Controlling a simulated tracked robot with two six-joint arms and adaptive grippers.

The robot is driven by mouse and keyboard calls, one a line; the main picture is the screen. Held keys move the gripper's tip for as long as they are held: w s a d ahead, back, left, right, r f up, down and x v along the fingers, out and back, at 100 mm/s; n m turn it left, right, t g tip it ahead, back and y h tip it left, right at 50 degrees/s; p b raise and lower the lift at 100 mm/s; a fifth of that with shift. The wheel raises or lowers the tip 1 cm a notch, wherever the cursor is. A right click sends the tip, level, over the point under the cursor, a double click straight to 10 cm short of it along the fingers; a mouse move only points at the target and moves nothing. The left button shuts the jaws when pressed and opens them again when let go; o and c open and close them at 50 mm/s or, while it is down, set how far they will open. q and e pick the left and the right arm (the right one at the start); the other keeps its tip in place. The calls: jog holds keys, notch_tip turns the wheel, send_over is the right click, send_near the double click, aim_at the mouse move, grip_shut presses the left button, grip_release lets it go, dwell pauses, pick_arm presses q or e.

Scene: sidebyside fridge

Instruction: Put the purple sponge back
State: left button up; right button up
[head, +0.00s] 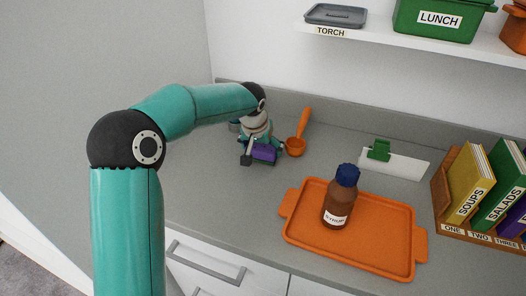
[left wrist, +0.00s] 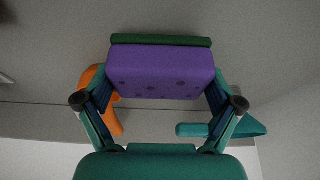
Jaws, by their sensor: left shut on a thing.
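The purple sponge (head: 264,153) is near the back of the grey counter, in my left gripper (head: 261,157). In the left wrist view the sponge (left wrist: 160,74) has a dark green layer along its far edge. The fingers of my left gripper (left wrist: 160,95) press on its two short sides. I cannot tell whether the sponge touches the counter. My right gripper is in neither view.
An orange scoop (head: 298,136) lies close right of the sponge. A brown bottle (head: 340,198) stands on an orange tray (head: 297,236). A shelf (head: 398,39) hangs above.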

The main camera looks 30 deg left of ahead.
pick_arm(q)
jog(key=shift+f, duration=0.6)
jog(key=shift+f, duration=0.25)
jog(key=o, duration=0.8)
jog(key=shift+c, duration=0.2)
jog(key=shift+r, duration=0.2)
jog(key=v, duration=1.6)
jog(key=shift+s+d+r+b, duration=0.15)
jog(key=shift+s+d+b, duration=0.05)
jog(key=shift+s+b, duration=0.15)
